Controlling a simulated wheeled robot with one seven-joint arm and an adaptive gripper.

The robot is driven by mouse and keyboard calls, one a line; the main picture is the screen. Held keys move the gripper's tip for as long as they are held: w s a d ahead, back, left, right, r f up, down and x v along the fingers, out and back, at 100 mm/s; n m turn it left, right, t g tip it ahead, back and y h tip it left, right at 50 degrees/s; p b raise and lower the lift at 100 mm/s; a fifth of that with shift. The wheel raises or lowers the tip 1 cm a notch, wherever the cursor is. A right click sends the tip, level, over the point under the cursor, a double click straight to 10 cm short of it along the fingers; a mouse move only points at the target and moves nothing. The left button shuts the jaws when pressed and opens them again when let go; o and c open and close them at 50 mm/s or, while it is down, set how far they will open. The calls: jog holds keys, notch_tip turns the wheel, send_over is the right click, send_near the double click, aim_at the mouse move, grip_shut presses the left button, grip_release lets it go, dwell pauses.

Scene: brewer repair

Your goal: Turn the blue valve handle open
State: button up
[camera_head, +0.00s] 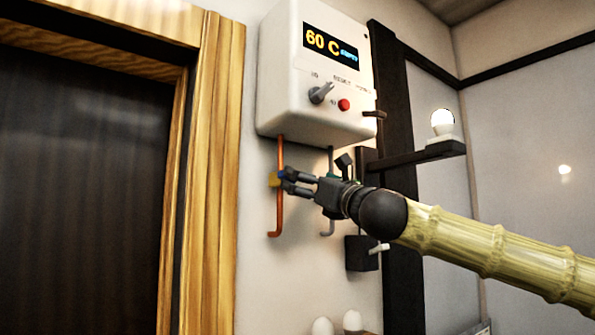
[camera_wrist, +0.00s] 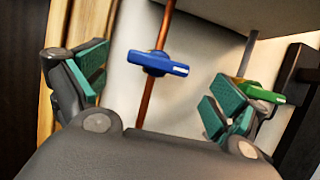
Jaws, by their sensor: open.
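The blue valve handle (camera_wrist: 158,63) sits on a thin copper pipe in the wrist view, lying nearly crosswise to the pipe. The copper pipe (camera_head: 280,210) hangs below the white brewer box (camera_head: 312,75) in the head view. My gripper (camera_wrist: 155,90) is open, with one green-padded finger to the left and one to the right of the handle. The handle appears between and beyond the fingers, with no contact visible.
A green valve handle (camera_wrist: 262,93) on a grey pipe is close by my right finger. The brewer has a display, a grey knob (camera_head: 321,93) and a red button (camera_head: 344,105). A dark shelf (camera_head: 420,155) holds a lit bulb (camera_head: 442,122). A wooden door frame (camera_head: 215,150) stands left.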

jog(key=shift+p+x, duration=0.65)
jog(key=shift+x, duration=1.4)
jog(key=c, duration=1)
